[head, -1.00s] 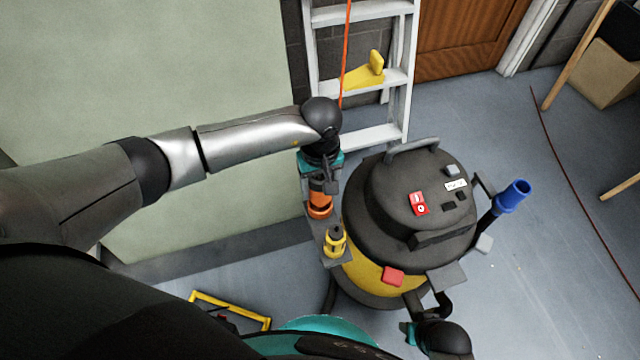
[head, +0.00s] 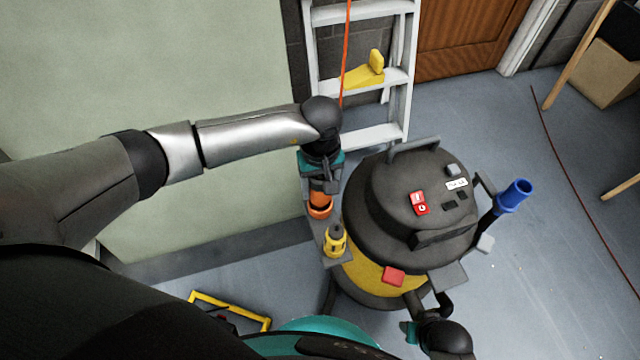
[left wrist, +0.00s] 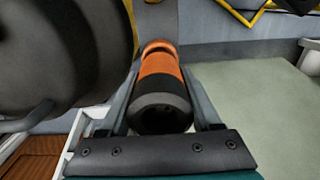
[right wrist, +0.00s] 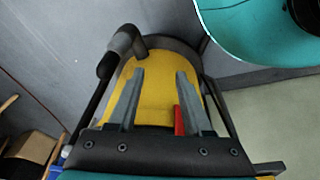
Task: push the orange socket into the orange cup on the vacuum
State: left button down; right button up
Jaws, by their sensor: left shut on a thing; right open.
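The orange socket (left wrist: 160,68) has a black rear end and an orange body. My left gripper (left wrist: 162,118) is shut on it beside the vacuum (head: 415,195). The orange cup (head: 320,210) sits on the grey shelf at the vacuum's left side. The socket is in line with the cup, its front end at the cup's mouth (left wrist: 158,46). How deep it sits inside is hidden. In the head view the left gripper (head: 322,183) is just above the cup. My right gripper (right wrist: 154,95) is open and empty, facing the vacuum's yellow body.
A yellow fitting (head: 335,242) stands on the same shelf, close in front of the cup. A red block (head: 393,275) is on the vacuum's front. A blue-ended tube (head: 514,194) rises at its right. A ladder (head: 355,75) stands behind.

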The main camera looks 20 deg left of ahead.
pick_arm(q)
jog(key=shift+f+b, duration=1.7)
jog(key=shift+b, duration=0.05)
grip_release()
dwell(0.4)
jog(key=shift+r, duration=0.1)
